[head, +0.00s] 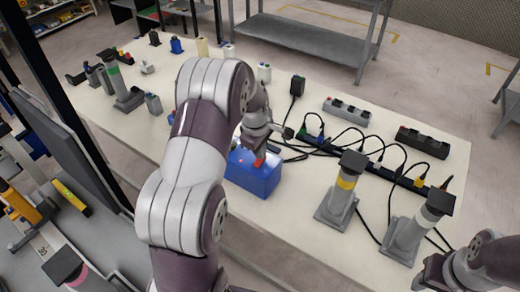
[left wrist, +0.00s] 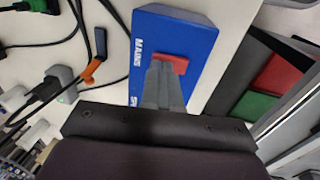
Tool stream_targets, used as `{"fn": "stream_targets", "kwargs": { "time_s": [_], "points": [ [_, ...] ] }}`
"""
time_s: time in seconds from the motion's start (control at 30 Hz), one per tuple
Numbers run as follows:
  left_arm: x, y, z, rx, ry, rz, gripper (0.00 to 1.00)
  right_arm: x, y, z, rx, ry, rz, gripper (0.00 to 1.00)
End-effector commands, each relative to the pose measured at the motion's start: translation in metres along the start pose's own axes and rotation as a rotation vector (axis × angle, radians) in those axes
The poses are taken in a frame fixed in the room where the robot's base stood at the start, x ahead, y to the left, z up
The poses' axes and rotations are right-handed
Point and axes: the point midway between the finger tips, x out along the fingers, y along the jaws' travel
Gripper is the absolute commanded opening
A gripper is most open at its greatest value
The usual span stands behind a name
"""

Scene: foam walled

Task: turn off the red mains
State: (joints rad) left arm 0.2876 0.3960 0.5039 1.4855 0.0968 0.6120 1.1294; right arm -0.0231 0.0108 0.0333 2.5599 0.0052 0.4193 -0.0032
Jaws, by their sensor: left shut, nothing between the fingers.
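A blue box (head: 250,180) stands on the bench with a red switch (head: 258,162) on it. In the left wrist view the blue box (left wrist: 150,30) reads MAINS, and its red switch (left wrist: 172,62) sits right at my fingertips. My left gripper (head: 262,150) is shut and empty, over the box. In the left wrist view its closed fingers (left wrist: 165,72) overlap the switch's edge; I cannot tell whether they touch or press it. Part of the switch is hidden by the fingers. Of my right arm only a part shows at the lower right; its fingers are not seen.
A power strip (head: 375,170) with several plugs and cables lies right of the box. Two grey posts, one with a yellow band (head: 345,184), stand near the front edge. In the left wrist view a dark panel with red and green parts (left wrist: 262,95) is close by on the right.

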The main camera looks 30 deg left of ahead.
Motion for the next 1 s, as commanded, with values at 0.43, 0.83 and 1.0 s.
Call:
{"fn": "stream_targets", "kwargs": {
  "time_s": [0.43,0.83,1.0],
  "points": [
    [0.006,0.001,0.000,0.000,0.000,0.000,0.00,-0.001,0.000,0.000,0.000,0.000,0.000,0.43],
    [0.009,-0.002,0.001,-0.001,-0.002,-0.004,0.00,-0.002,0.000,0.000,0.000,0.000,0.000,0.43],
    [0.006,-0.010,0.001,-0.002,-0.003,-0.006,0.00,-0.005,0.000,-0.001,0.000,0.000,0.000,0.43]
  ]
}}
